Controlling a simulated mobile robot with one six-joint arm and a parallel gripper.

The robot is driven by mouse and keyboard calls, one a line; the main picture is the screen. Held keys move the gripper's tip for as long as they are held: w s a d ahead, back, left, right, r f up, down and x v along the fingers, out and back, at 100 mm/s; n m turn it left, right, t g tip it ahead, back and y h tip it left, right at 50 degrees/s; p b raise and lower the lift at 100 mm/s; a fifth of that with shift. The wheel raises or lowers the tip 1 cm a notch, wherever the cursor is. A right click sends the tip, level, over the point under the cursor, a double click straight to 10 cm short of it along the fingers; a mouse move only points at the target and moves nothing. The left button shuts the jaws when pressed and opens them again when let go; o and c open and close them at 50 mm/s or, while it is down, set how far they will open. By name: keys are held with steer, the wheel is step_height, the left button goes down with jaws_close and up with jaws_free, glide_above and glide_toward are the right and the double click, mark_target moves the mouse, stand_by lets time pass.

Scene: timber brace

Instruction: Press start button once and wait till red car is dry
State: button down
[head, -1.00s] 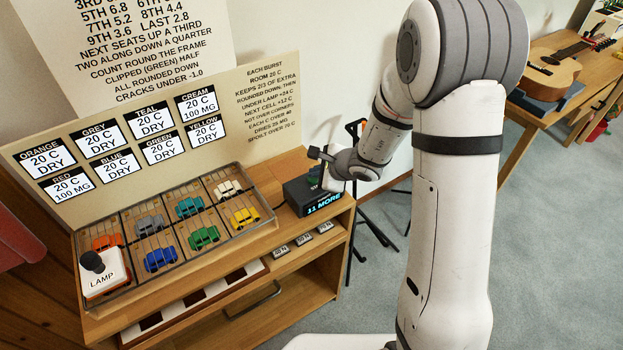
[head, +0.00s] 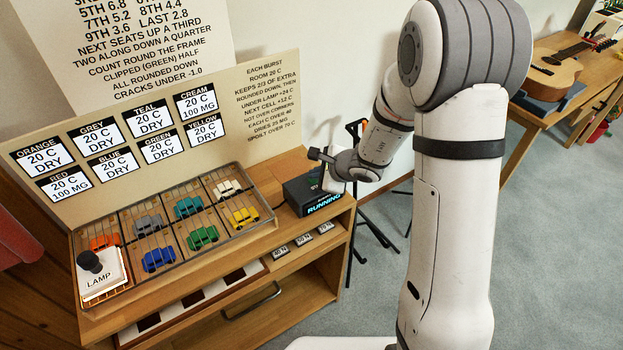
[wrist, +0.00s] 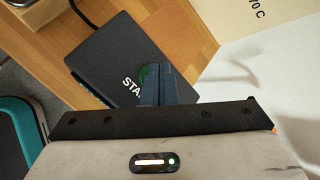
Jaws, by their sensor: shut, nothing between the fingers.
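The black start box (head: 303,194) stands at the right end of the bench, and its blue display reads RUNNING. In the wrist view, the box top (wrist: 118,62) shows white lettering beginning "STA" and a green button (wrist: 146,74). My gripper (wrist: 163,82) is shut and empty, its fingertips over or against the button and covering part of it; contact cannot be told. The red card (head: 65,186) reads 20 C, 100 MG. The white lamp block (head: 101,277) with a black knob sits at the rack's front left cell. I cannot see the red car; the lamp block covers that cell.
The wire rack (head: 190,262) holds orange, grey, teal, cream, blue, green and yellow cars. The cream card (head: 197,103) reads 20 C, 100 MG; the other non-red cards read DRY. Small labelled blocks (head: 303,240) lie on the lower ledge. A black stand (head: 375,233) is right of the bench.

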mark_target(316, 181)
steer(key=shift+r, duration=0.15)
steer(key=shift+r+p, duration=0.4)
steer(key=shift+r, duration=0.3)
steer(key=shift+r+p, duration=1.65)
steer(key=shift+r, duration=0.8)
steer(key=shift+r, duration=0.1)
